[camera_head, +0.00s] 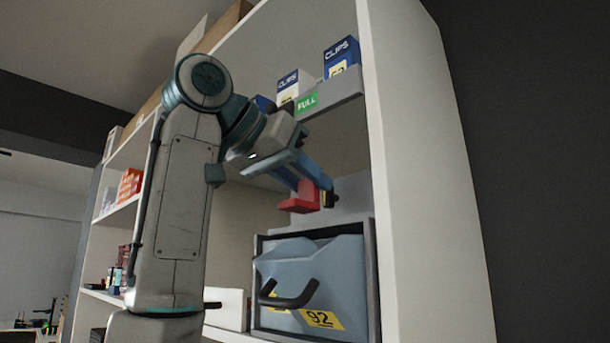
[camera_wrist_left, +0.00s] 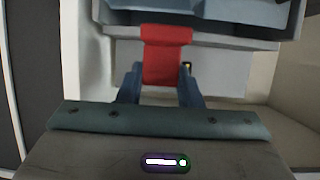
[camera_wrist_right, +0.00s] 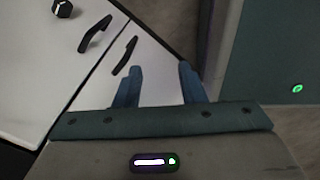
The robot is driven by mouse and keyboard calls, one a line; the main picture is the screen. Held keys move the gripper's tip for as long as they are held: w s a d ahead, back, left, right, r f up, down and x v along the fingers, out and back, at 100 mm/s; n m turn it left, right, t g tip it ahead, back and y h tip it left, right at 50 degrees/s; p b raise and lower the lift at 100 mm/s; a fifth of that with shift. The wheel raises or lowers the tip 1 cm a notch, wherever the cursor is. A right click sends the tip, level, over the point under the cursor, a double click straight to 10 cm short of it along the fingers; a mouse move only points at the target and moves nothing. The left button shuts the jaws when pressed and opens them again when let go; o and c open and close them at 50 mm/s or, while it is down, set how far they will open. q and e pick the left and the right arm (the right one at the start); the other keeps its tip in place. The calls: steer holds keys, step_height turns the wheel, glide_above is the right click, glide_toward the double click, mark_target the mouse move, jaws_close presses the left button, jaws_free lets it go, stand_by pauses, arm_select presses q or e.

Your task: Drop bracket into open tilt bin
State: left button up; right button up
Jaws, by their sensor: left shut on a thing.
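A red bracket (camera_head: 300,201) is held in my left gripper (camera_head: 322,190), above the tilt bin and in front of the shelf. In the left wrist view the bracket (camera_wrist_left: 166,56) sits between the two blue fingers. The grey-blue tilt bin (camera_head: 335,262) has a black handle and a yellow label reading 92; its front leans outward. Its inside is hidden in the head view. Part of it appears along the top of the left wrist view (camera_wrist_left: 240,10). My right gripper (camera_wrist_right: 161,70) is open and empty, away from the shelf bin.
A shelf ledge above holds CLIPS boxes (camera_head: 342,57) and a green FULL tag (camera_head: 306,101). The white shelf side panel (camera_head: 425,170) stands to the right of the bin. White cabinet fronts with black handles (camera_wrist_right: 96,33) lie near my right gripper.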

arm_select(q)
steer(key=shift+s+a, duration=0.1)
steer(key=o, duration=1)
steer(key=shift+o, duration=0.2)
steer(key=shift+s+a, duration=0.1)
steer(key=shift+a, duration=0.05)
steer(key=b+v, duration=0.6)
steer(key=v, duration=0.4)
steer(key=shift+b, duration=0.4)
steer(key=shift+s, duration=0.1)
